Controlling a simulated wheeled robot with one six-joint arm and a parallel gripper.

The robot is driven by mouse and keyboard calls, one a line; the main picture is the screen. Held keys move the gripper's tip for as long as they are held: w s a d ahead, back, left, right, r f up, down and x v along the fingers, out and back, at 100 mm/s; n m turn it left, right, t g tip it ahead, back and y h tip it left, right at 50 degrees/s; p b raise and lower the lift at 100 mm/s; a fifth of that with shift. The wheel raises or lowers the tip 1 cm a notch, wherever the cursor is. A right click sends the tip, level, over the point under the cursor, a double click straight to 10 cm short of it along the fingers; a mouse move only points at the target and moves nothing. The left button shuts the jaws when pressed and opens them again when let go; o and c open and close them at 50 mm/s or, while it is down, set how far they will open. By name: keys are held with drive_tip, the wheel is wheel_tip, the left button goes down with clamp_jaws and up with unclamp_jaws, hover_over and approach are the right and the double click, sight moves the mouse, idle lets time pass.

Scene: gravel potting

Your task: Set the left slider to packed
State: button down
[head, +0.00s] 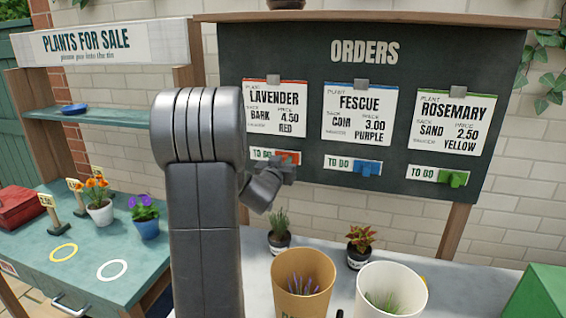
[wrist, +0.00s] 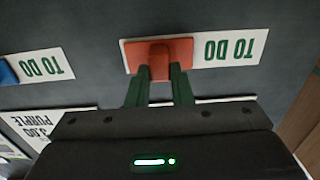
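The left slider (head: 288,157) is a red block on a white strip under the LAVENDER card on the dark orders board (head: 300,60). It covers the right end of its strip, and the words TO DO show at the left end. My gripper (head: 280,172) is at this slider. In the wrist view, which is upside down, the gripper's two dark green fingers (wrist: 160,76) stand on either side of the red slider's knob (wrist: 159,60) and appear to touch it. The word PACKED is not visible.
A blue slider (head: 367,168) and a green slider (head: 453,178) sit on their own TO DO strips to the right. Below the board, a brown pot (head: 302,290), a white pot (head: 392,290) and two small plants stand on the counter. A sales stand is at left.

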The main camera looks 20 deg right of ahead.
drive_tip(key=w+a+p, duration=0.1)
drive_tip(key=a, duration=0.1)
drive_tip(key=w+a+p, duration=0.1)
drive_tip(key=w+a, duration=0.1)
drive_tip(key=w+a+p, duration=0.1)
drive_tip(key=w+a, duration=0.1)
drive_tip(key=a, duration=0.1)
drive_tip(key=shift+w+r+p, duration=0.1)
drive_tip(key=shift+w+p, duration=0.05)
drive_tip(key=shift+p, duration=0.15)
drive_tip(key=c, duration=1.7)
unclamp_jaws()
drive_tip(key=shift+c, duration=0.2)
drive_tip(key=o, duration=0.5)
drive_tip(key=shift+w+a, duration=0.1)
drive_tip(key=shift+c, duration=0.2)
drive_tip(key=b+v, duration=0.2)
drive_tip(key=v, duration=1.2)
drive_tip(key=shift+b, duration=0.4)
